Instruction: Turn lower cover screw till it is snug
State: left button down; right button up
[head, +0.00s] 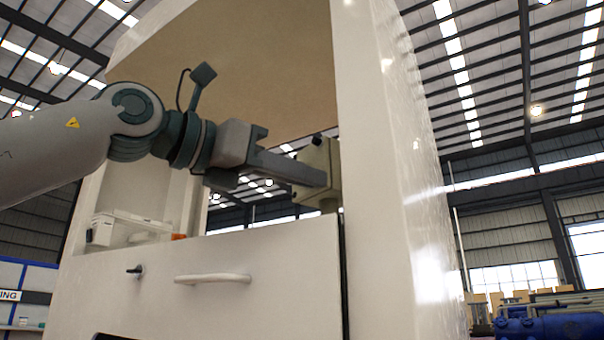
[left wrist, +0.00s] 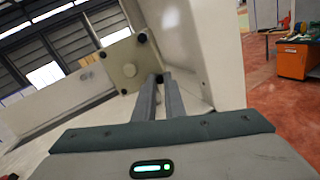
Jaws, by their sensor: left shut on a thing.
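A cream cover box (head: 318,160) is mounted inside the opening of the tall white dispenser, against its right post. In the left wrist view the cover's face (left wrist: 120,58) shows a round grey spot and a dark upper screw (left wrist: 142,38) at one corner. My left gripper (head: 322,180) reaches in from the left with its fingertips at the cover. In the left wrist view its fingers (left wrist: 162,80) are close together around the dark lower cover screw (left wrist: 159,77), which is mostly hidden between the tips. How snug the screw sits cannot be seen. My right gripper is out of view.
The dispenser's right post (head: 385,190) stands close beside the fingers. Below is a front panel with a white handle (head: 213,278) and a small dark knob (head: 135,270). A white box-like part (head: 103,229) sits on the ledge at left.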

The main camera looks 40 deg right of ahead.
pick_arm(q)
jog(key=shift+d+f, duration=0.1)
jog(key=shift+f, duration=0.1)
jog(key=c, duration=1.8)
grip_release()
jog(key=shift+r, duration=0.1)
jog(key=shift+a, duration=0.2)
jog(key=shift+a+b, duration=0.35)
jog(key=shift+a, duration=0.15)
jog(key=a+b, duration=0.5)
jog(key=a, duration=1.1)
jog(key=shift+s, duration=0.2)
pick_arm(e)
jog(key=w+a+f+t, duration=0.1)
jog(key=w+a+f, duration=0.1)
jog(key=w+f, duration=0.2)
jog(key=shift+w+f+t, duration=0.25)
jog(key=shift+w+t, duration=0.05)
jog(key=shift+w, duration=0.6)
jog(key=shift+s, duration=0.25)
